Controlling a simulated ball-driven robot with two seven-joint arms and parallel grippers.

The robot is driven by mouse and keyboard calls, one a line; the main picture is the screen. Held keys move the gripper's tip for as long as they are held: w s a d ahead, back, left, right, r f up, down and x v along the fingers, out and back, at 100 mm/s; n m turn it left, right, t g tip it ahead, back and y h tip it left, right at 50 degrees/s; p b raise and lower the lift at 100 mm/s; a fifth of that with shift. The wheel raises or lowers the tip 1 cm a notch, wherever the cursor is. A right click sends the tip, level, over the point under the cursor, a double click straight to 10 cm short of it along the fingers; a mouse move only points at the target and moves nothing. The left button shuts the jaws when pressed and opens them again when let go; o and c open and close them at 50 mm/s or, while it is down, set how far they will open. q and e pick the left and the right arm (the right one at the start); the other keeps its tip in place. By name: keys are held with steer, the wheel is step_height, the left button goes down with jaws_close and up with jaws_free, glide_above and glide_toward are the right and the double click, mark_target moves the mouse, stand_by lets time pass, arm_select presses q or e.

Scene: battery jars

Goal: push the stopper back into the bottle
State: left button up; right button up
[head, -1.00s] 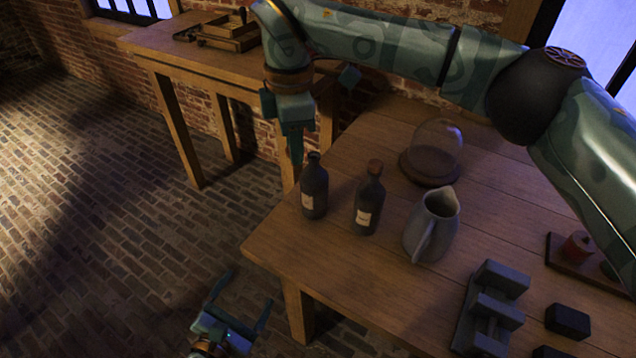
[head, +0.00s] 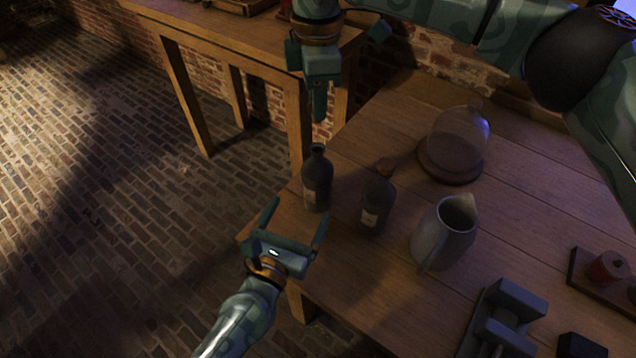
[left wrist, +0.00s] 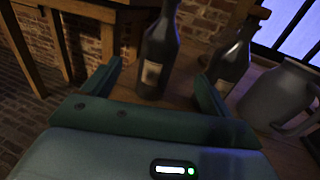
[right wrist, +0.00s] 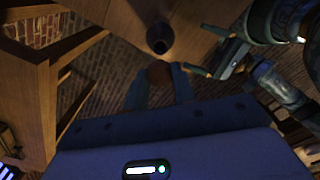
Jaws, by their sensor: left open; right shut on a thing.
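The dark open-necked bottle (head: 317,182) with a pale label stands upright at the table's left corner. In the left wrist view it (left wrist: 157,60) shows ahead, between the finger directions. My left gripper (head: 297,217) is open and empty, just in front of the bottle, its fingers pointing towards it and not around it. My right gripper (head: 318,116) points down above the bottle's mouth, with a gap between. In the right wrist view it is shut on a brown stopper (right wrist: 159,72), seen between its fingers near the bottle's dark mouth (right wrist: 160,46).
A second bottle with a brown stopper (head: 377,202) stands close to the right. Beyond it are a grey jug (head: 443,235), a glass dome on a wooden base (head: 457,145) and a grey block-like stand (head: 510,315). Another wooden table (head: 215,37) stands behind.

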arm_select(q)
steer(key=x, duration=1)
steer(key=shift+w+d, duration=0.1)
steer(key=shift+w, duration=0.3)
steer(key=c, duration=1.5)
steer(key=shift+o, duration=0.2)
arm_select(e)
glide_above(317, 148)
steer(key=shift+f, duration=2.5)
steer(key=shift+f, duration=0.1)
steer(key=shift+f, duration=0.8)
steer(key=shift+f, duration=0.65)
